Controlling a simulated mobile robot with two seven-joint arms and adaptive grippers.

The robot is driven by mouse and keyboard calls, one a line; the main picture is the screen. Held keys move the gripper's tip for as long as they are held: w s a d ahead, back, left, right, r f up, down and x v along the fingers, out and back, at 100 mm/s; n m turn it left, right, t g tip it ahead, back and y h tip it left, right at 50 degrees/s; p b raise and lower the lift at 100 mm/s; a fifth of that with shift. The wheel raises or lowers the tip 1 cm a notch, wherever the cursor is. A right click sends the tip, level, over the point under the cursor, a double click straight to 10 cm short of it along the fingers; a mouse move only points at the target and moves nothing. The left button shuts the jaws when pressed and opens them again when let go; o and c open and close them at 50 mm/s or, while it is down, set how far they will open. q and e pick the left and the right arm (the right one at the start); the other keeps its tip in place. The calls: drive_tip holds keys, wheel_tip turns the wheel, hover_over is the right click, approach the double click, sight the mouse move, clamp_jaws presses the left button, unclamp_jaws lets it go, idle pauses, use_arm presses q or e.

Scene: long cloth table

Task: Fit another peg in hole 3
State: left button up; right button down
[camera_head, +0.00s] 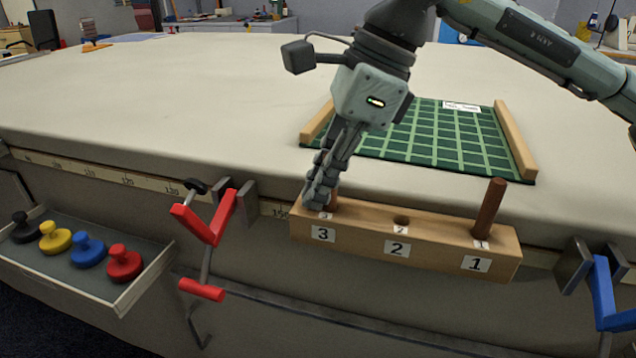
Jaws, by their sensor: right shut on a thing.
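The wooden block (360,241) hangs along the table's front edge, with holes labelled 3, 2 and 1 from left to right. A dark brown peg (490,207) stands in hole 1, leaning slightly right. Hole 2 (401,219) is empty. My right gripper (318,200) is directly over hole 3, pointing down, its fingers shut on a brown peg (334,200). Only a small part of that peg shows beside the fingers. The fingers hide the mouth of hole 3, so I cannot tell how deep the peg sits. My left gripper is out of view.
A red clamp (208,220) is left of the block and a blue clamp (603,290) right of it. A green gridded mat (440,135) with wooden side rails lies behind. An open drawer (130,292) holds several coloured knobs. The table's left part is clear.

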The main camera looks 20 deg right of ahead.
drive_tip(key=c, duration=1.9)
unclamp_jaws()
drive_tip(key=shift+c, duration=0.2)
drive_tip(key=o, duration=0.4)
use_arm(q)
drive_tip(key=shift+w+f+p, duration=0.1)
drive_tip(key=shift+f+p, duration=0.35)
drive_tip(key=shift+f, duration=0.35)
use_arm(e)
drive_tip(key=v, duration=1.2)
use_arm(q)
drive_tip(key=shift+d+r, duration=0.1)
use_arm(e)
drive_tip(key=shift+a+r, duration=0.1)
drive_tip(key=shift+r, duration=0.05)
